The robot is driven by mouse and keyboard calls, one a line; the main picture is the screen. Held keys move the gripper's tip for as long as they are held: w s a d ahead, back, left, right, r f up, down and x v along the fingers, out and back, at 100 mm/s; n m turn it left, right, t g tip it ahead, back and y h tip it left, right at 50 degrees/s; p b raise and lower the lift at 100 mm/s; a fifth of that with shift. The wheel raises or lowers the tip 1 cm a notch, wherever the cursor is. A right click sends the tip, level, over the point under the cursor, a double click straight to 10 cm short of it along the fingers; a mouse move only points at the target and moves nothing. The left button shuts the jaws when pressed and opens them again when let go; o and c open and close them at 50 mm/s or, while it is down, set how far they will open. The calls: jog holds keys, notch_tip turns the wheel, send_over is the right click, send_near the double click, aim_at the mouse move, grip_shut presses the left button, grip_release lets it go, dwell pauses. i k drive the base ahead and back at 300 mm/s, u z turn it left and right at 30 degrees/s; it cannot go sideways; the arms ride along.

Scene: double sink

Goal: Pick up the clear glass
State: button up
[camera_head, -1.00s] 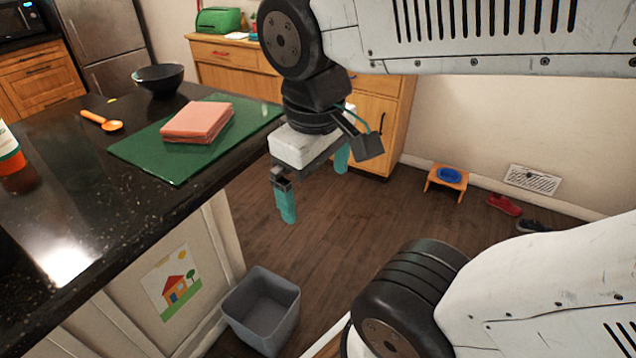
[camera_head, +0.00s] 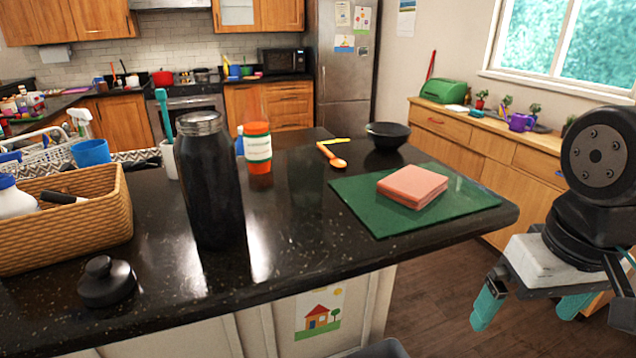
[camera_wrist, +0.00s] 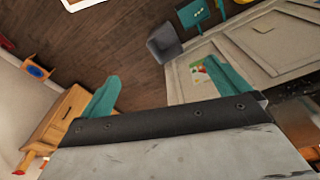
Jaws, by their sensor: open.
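A faint see-through shape (camera_head: 296,178) stands on the dark counter between the orange bottle and the orange spoon in the head view. It may be the clear glass, but its outline is too weak to be sure. My gripper (camera_head: 530,303) hangs at the right, off the counter's right end and over the floor, well apart from that shape. Its two teal fingers are spread with nothing between them. In the wrist view my gripper (camera_wrist: 165,88) is also open and empty, and no glass shows there.
On the counter (camera_head: 345,245) stand a tall black bottle (camera_head: 209,185), an orange bottle (camera_head: 258,148), a black lid (camera_head: 105,282), a wicker basket (camera_head: 70,225), a black bowl (camera_head: 388,135) and a green board (camera_head: 360,205) with pink cloths (camera_head: 412,186). A grey bin (camera_wrist: 164,43) is on the floor.

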aim_at(305, 164)
jog(key=z, duration=2.4)
jog(key=k, duration=0.8)
jog(key=u, duration=1.85)
